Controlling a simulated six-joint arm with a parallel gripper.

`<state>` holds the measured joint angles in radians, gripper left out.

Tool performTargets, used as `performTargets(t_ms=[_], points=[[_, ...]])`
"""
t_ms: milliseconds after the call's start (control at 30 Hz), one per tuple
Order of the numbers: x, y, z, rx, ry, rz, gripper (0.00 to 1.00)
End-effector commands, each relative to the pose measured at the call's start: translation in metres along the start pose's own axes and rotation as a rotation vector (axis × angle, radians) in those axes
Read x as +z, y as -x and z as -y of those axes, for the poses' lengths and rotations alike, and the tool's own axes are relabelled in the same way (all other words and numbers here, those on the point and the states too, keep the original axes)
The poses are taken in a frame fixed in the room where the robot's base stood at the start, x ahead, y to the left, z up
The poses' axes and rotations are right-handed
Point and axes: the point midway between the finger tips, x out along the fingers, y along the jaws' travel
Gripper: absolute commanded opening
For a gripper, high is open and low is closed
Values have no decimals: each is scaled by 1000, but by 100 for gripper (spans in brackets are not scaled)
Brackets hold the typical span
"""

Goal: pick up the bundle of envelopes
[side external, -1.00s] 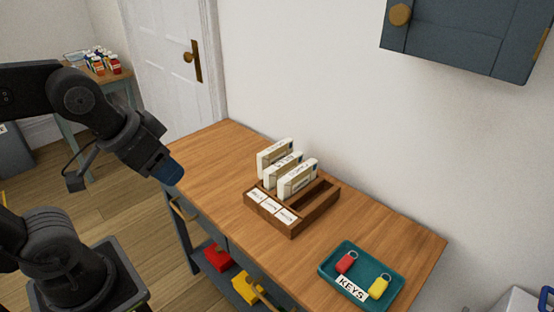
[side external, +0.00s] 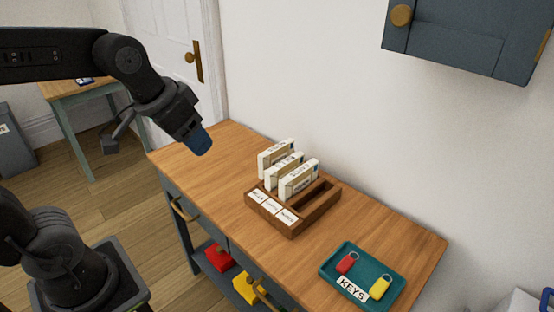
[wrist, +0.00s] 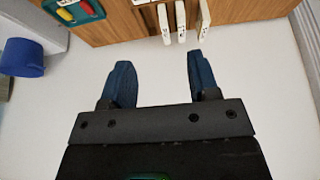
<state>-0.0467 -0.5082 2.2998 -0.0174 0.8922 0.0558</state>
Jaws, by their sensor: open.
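Several flat cream bundles with paper bands, looking like envelopes, stand upright in a brown wooden rack (side external: 318,208). In the side external view there are a back-left bundle (side external: 272,158), a middle bundle (side external: 280,176) and a front-right bundle (side external: 299,181). Their tops also show in the wrist view as the left bundle (wrist: 164,24), the middle bundle (wrist: 181,21) and the right bundle (wrist: 203,20). My gripper (side external: 199,143) is up and left of the rack, above the table and apart from it. In the wrist view my gripper (wrist: 160,66) has its blue fingers spread, with nothing between them.
The wooden table (side external: 225,150) is clear left of the rack. A teal tray (side external: 340,285) with red and yellow key tags lies to the right. The wall is close behind the rack. A dark wall cabinet (side external: 465,38) hangs at upper right.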

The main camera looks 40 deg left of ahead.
Motion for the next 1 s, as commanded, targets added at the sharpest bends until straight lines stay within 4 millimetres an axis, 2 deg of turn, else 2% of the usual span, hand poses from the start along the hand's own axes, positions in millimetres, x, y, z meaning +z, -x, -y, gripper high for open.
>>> performTargets(t_ms=[33,100,267,367,500,633,800,900,1000], points=[[-21,-8,5,-2,2,18,55],[-48,-18,12,-3,3,31,55],[-106,-52,32,-5,0,61,55],[-137,-81,48,-4,1,80,55],[-174,-129,73,-3,0,106,55],[-198,-180,98,1,2,129,55],[-213,-235,125,5,3,149,55],[-215,-255,134,6,3,156,55],[-216,-265,138,7,2,158,55]])
